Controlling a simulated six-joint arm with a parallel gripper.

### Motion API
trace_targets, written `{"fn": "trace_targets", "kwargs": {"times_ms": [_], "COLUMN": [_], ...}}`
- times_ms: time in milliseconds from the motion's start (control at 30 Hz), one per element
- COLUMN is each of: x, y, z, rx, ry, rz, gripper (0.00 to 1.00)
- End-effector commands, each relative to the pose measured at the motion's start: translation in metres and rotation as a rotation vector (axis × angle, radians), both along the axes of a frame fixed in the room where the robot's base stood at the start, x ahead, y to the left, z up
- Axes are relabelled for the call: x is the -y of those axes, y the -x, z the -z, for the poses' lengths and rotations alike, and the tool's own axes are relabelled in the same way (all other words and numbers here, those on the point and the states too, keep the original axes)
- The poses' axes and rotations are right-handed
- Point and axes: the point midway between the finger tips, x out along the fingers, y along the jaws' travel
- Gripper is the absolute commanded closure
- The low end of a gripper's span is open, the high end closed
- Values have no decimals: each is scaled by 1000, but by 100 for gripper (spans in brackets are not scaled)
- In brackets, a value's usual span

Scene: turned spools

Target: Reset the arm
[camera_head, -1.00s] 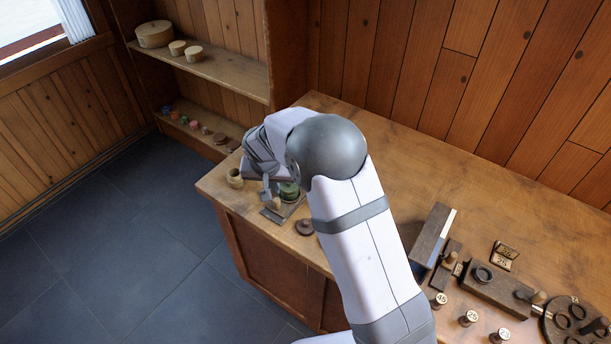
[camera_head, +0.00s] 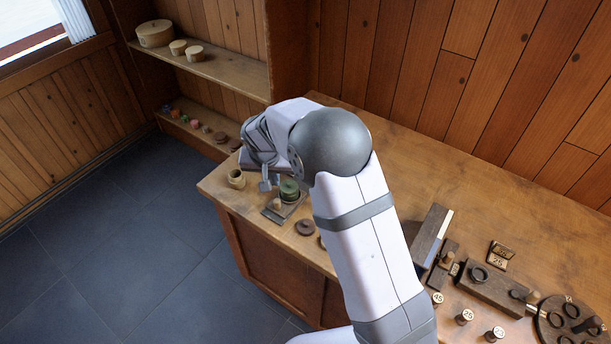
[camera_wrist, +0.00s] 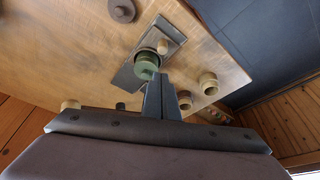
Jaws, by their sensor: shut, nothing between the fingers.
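My gripper (camera_head: 268,184) is at the left end of the wooden workbench (camera_head: 420,185), bent down from the arm's grey elbow. In the wrist view its two dark fingers (camera_wrist: 160,82) are together with nothing between them. A green spool (camera_head: 289,190) stands on a dark plate (camera_head: 272,215) just beside the fingertips. It also shows in the wrist view (camera_wrist: 147,62), partly behind the fingertips. I cannot tell from the pictures how far above the bench the fingertips are.
A pale wooden cup (camera_head: 236,180) stands at the bench's left edge. A brown disc (camera_head: 305,227) lies near the front edge. A dark block (camera_head: 432,236), numbered pegs (camera_head: 465,317) and a round rack (camera_head: 568,322) occupy the right. The middle back of the bench is clear.

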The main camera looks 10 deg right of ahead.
Motion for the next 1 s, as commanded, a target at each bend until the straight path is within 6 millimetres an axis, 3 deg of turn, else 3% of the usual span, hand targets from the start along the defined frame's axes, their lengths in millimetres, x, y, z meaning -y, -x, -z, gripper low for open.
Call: {"fn": "trace_targets", "kwargs": {"times_ms": [333, 567, 667, 800, 1000], "x": [0, 1, 8, 23, 53], "y": [0, 8, 47, 122, 233], "z": [0, 3, 29, 60, 51], "rx": [-3, -53, -174, -360, -545], "ry": [12, 86, 120, 127, 71], "rz": [-34, -249, -376, -505, -579], "gripper": [100, 100, 100, 100, 100]}}
